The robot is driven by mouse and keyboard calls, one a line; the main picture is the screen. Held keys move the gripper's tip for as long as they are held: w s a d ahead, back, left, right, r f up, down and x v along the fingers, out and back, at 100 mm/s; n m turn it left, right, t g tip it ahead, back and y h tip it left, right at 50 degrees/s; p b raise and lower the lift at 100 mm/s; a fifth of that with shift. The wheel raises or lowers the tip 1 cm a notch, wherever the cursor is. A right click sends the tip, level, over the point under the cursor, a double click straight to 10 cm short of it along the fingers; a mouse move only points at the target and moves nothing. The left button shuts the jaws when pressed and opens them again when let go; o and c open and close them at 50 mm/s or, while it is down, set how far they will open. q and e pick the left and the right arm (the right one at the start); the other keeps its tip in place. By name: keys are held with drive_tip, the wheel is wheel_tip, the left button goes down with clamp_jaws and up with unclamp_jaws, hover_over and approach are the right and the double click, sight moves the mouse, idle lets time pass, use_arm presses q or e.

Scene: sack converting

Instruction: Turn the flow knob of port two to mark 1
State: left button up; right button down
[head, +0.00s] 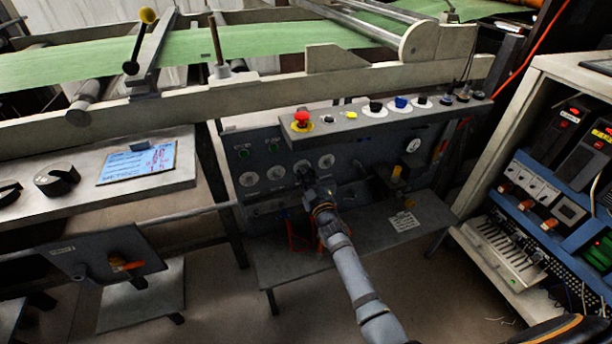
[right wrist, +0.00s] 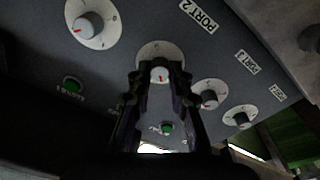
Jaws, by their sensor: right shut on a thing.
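In the right wrist view the port two flow knob (right wrist: 159,72) is a pale grey cap with a red pointer line, on a round white dial plate below the "PORT 2" label (right wrist: 198,15). The red line points toward the bottom of the picture; the dial's marks are too small to read. My right gripper (right wrist: 158,78) is shut on this knob, one dark finger on each side. In the head view my right gripper (head: 307,183) is at the grey control panel (head: 345,172), and it hides the knob there. My left gripper is out of view.
Similar knobs sit close by on the panel: one to the left (right wrist: 90,23) and two to the right (right wrist: 209,97), (right wrist: 241,118). Green buttons (right wrist: 72,84) are below. A red emergency button (head: 302,119) is on the ledge above. A grey bench (head: 290,262) stands below the panel.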

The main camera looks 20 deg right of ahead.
drive_tip(key=c, duration=1.2)
unclamp_jaws()
drive_tip(key=shift+s, duration=0.1)
drive_tip(key=s, duration=1.1)
drive_tip(key=shift+s+d+f, duration=0.2)
drive_tip(key=shift+s+f, duration=0.15)
drive_tip(key=shift+s, duration=0.05)
